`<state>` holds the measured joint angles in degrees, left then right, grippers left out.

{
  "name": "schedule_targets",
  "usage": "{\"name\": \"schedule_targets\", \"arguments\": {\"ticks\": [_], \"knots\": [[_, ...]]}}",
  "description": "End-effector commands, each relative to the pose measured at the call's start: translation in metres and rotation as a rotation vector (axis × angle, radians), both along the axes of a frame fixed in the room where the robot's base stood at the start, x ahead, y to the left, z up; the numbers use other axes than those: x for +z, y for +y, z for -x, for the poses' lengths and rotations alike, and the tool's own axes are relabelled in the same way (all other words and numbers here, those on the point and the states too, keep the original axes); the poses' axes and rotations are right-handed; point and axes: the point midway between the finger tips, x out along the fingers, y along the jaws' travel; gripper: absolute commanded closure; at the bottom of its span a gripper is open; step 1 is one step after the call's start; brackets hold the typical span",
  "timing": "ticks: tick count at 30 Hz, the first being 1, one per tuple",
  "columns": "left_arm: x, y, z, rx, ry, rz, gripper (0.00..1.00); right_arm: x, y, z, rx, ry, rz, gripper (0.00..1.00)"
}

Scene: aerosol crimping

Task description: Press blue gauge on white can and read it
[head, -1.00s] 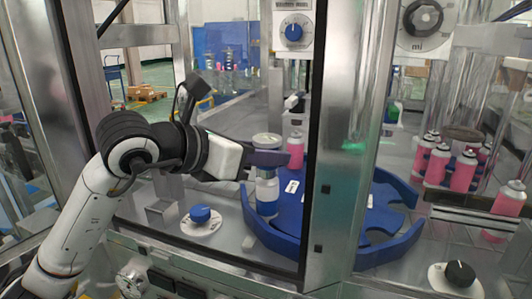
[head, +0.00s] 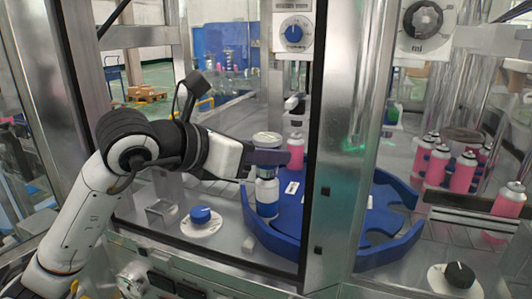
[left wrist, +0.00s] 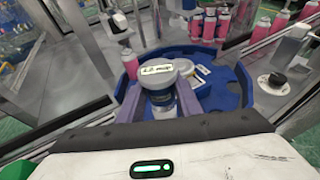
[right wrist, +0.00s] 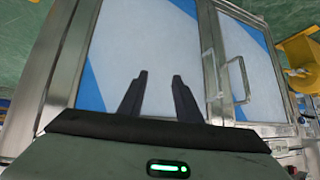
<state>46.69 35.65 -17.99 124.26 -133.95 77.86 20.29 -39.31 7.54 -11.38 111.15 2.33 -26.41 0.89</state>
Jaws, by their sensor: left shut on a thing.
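The white can (head: 267,190) stands upright at the left rim of the blue star-wheel turntable (head: 285,243). The gauge (head: 267,140) sits above the can in line with it. Its pale round head and display (left wrist: 157,70) face up in the left wrist view, but the reading is too small to make out. My left gripper (head: 268,158) is shut on the gauge's blue body (left wrist: 162,100), with its fingers on both sides. The fingers hide the contact between gauge and can in the head view. My right gripper (right wrist: 159,78) is open and empty, away from the can.
A steel door post (head: 340,150) stands just right of the can. A pink can (head: 295,150) stands behind it, and several pink cans (head: 440,165) stand at the right. A blue knob (head: 201,214) is at the front left. Cabinet doors (right wrist: 150,55) face my right gripper.

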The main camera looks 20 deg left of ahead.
Motion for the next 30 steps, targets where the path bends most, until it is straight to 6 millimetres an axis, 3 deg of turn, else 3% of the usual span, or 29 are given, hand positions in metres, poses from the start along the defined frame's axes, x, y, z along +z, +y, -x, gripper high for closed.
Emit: {"name": "schedule_targets", "arguments": {"ticks": [16,30], "knots": [[0.038,0.0,0.0,0.001,-0.006,0.0,0.99,0.025,0.0,0.0,0.0,0.0,0.0,0.69],[0.039,0.001,0.001,0.002,-0.005,0.001,0.99,0.024,0.0,0.0,-0.001,-0.001,-0.002,0.69]]}}
